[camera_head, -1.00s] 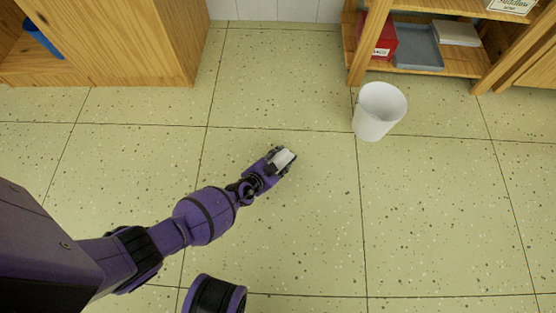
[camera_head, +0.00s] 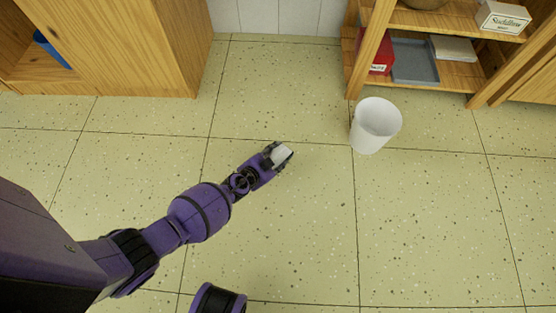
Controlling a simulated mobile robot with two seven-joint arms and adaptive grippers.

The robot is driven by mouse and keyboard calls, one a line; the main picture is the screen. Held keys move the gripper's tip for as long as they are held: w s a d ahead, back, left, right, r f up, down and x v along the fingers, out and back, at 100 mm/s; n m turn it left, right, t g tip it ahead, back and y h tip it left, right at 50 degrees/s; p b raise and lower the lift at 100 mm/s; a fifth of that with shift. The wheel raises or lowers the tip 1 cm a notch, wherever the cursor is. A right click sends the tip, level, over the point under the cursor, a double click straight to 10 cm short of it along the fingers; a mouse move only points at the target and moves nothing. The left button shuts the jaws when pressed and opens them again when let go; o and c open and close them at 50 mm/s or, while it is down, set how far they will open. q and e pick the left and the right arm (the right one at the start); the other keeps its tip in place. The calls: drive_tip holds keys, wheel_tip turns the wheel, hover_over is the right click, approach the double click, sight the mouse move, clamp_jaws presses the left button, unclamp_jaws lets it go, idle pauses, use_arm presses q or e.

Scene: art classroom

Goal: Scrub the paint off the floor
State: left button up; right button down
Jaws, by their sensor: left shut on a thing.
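My left gripper (camera_head: 277,156) reaches in from the left and is shut on a small white block (camera_head: 281,154). It is over the speckled yellow-green floor (camera_head: 290,230), near the middle of the view. I cannot tell whether the block touches the floor. No paint shows on the floor in view; the part under my arm and gripper is hidden. A short purple and black part of my other arm shows at the bottom edge, but my right gripper is not in view.
A white bin (camera_head: 375,125) stands on the floor to the right of my left gripper. A wooden shelf (camera_head: 440,82) with a red box (camera_head: 382,52) and a grey tray (camera_head: 414,62) is behind it. A wooden cabinet (camera_head: 135,50) stands at the back left. The floor at right is clear.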

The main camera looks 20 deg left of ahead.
use_arm(q)
drive_tip(key=shift+r+p, duration=0.65)
drive_tip(key=shift+r, duration=0.3)
